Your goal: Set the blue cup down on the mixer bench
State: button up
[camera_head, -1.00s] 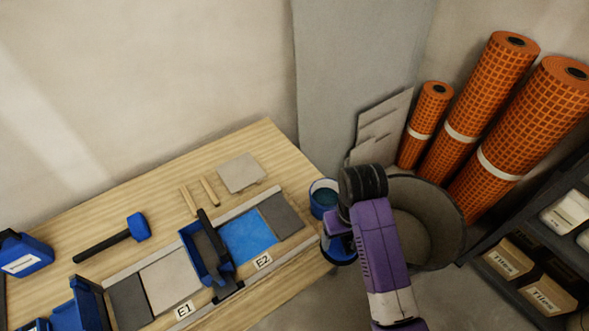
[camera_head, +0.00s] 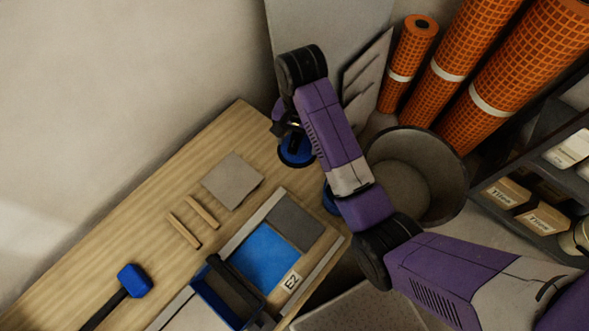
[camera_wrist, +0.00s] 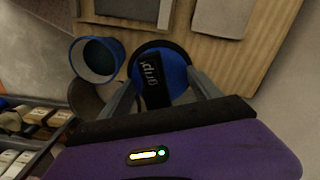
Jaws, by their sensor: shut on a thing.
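The blue cup is a round blue suction cup (camera_head: 296,154) with a black handle, marked with lettering in the wrist view (camera_wrist: 177,88). My gripper (camera_wrist: 160,82) is shut on the handle, with one finger on each side. In the head view my gripper (camera_head: 291,127) is at the far right end of a pale wooden bench (camera_head: 225,133), which I take for the mixer bench. The cup overlaps the bench's end in the picture. I cannot tell whether it touches the top. My wrist hides part of it.
A grey tile (camera_head: 232,181), two wooden strips (camera_head: 194,220) and a blue-headed mallet (camera_head: 133,281) lie on the bench. A blue bucket (camera_wrist: 97,60) stands near the cup in the wrist view. A large grey tub (camera_head: 445,165) and orange rolls (camera_head: 410,60) stand right.

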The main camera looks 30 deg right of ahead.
jog(key=m, duration=0.1)
jog(key=w+r+m, duration=0.1)
jog(key=w+m, duration=0.1)
jog(key=shift+d+r+m, duration=0.15)
jog(key=shift+d+m, duration=0.1)
jog(key=shift+m, duration=0.05)
jog(key=shift+w+f+m+b, duration=0.1)
jog(key=shift+f+m+b, duration=0.2)
jog(key=shift+b, duration=0.25)
notch_tip(320, 180, down, 6)
jog(key=b, duration=0.5)
jog(key=shift+f, duration=0.1)
notch_tip(320, 180, down, 13)
jog(key=shift+f, duration=0.1)
jog(key=o, duration=1.5)
